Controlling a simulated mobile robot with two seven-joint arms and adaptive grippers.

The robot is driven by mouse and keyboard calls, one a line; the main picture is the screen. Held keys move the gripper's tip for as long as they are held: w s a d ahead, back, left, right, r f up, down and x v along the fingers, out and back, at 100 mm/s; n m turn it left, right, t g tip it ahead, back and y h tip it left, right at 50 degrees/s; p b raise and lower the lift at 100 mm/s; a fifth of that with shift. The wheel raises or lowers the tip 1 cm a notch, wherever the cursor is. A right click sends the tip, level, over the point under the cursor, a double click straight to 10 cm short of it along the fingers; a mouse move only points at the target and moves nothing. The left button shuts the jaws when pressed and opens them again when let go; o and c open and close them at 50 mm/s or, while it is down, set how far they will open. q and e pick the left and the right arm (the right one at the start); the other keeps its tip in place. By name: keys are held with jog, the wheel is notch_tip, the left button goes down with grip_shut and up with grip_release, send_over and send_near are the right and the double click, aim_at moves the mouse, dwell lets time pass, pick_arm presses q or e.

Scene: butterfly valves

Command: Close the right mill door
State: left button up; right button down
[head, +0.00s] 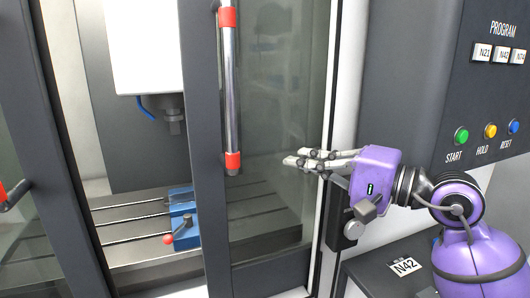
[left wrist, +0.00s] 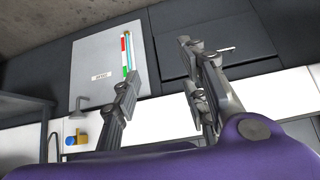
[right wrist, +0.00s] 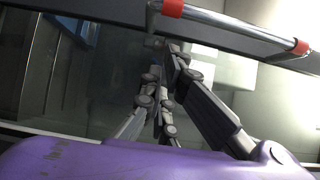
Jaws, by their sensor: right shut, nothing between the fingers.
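The right mill door (head: 275,130) is a dark-framed glass panel standing partly across the machine opening, with a gap at its left. Its handle (head: 232,90) is a vertical silver bar with red ends. The handle also shows at the top of the right wrist view (right wrist: 235,25). My right gripper (head: 300,162) is shut and empty, in front of the glass to the right of the handle's lower end and apart from it. My left gripper (left wrist: 160,85) is open, with nothing seen between its fingers; it is out of the head view.
Through the gap I see the slotted mill table (head: 130,225) with a blue vise (head: 184,220) and the white spindle housing (head: 143,45). The left door's handle (head: 14,193) is at the left edge. A control panel (head: 485,90) with coloured buttons stands at the right.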

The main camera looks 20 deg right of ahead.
pick_arm(q)
jog(key=r+p, duration=0.1)
jog(key=w+d+r+p, duration=0.1)
jog(key=shift+r, duration=0.3)
pick_arm(e)
jog(key=w+a, duration=0.4)
jog(key=a, duration=0.2)
jog(key=shift+a, duration=0.25)
pick_arm(q)
jog(key=shift+w, duration=0.25)
pick_arm(e)
jog(key=shift+w, duration=0.15)
